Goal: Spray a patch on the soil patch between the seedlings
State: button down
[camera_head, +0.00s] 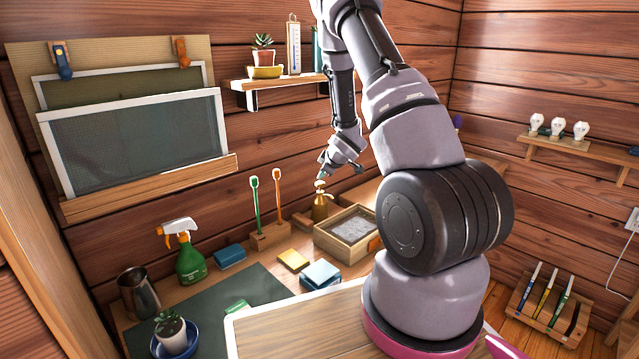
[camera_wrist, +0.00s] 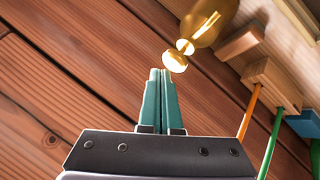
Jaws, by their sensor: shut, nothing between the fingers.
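A small brass spray bottle (camera_head: 320,208) stands upright against the back wall, left of a wooden box (camera_head: 342,252) holding a grey, soil-like surface (camera_head: 354,226). No seedlings can be made out in that box. My gripper (camera_head: 322,178) is just above the brass bottle's pump top. In the wrist view my gripper's teal fingers (camera_wrist: 160,74) are shut together with nothing between them. Their tips are close to the round pump top (camera_wrist: 176,62) of the brass bottle (camera_wrist: 212,22); I cannot tell whether they touch. A green spray bottle (camera_head: 191,264) with an orange-and-white head stands farther left.
A wooden holder (camera_head: 270,238) with green and orange brushes stands just left of the brass bottle. Blue and yellow blocks (camera_head: 293,260) lie in front. A shelf (camera_head: 280,82) with a potted plant and thermometer is above. A metal jug (camera_head: 138,292) and potted succulent (camera_head: 171,331) stand front left.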

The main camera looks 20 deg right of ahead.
aim_at(322, 184)
jog(key=shift+r, duration=3.05)
dwell(0.4)
jog(key=shift+f, duration=3.05)
